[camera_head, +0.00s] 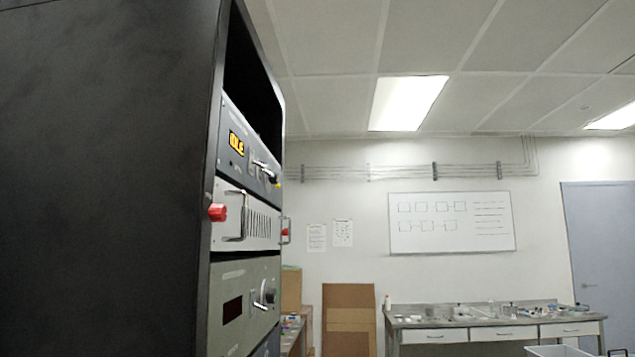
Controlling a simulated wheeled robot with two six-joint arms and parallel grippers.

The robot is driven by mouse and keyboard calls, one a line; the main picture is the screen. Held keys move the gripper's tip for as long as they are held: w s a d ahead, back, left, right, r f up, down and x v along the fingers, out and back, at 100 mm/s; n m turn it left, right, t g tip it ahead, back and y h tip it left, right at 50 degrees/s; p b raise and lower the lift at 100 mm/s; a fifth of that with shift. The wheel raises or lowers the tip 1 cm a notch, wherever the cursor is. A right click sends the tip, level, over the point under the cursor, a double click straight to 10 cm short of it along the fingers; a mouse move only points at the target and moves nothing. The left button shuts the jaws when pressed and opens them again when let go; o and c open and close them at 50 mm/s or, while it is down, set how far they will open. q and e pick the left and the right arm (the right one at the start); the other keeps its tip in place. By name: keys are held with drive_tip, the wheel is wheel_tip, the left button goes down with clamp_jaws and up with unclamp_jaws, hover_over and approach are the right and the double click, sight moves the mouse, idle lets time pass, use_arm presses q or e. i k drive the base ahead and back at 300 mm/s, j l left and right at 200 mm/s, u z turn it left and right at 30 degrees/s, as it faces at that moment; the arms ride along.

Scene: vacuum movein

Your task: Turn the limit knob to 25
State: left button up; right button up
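A dark equipment rack (110,180) fills the left of the head view, its front seen at a steep angle. The top panel (240,150) has a lit amber display (237,143) and small controls to its right. Below it is a light grey unit (245,218) with handles and red parts. The lower grey panel (243,305) has a dark display (232,309) and a round silver knob (267,292). I cannot read which control is the limit knob, or its setting. Neither gripper is in view.
Cardboard sheets (348,318) lean by the back wall. A workbench (490,322) with white drawers and small items stands at the back right. A whiteboard (452,222) hangs above it. A blue-grey door (603,245) is at far right. The floor is not visible.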

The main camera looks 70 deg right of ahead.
sight(275, 180)
drive_tip(key=z, duration=1.8)
drive_tip(key=k+z, duration=0.1)
drive_tip(key=k+l+u, duration=0.15)
drive_tip(key=u, duration=0.2)
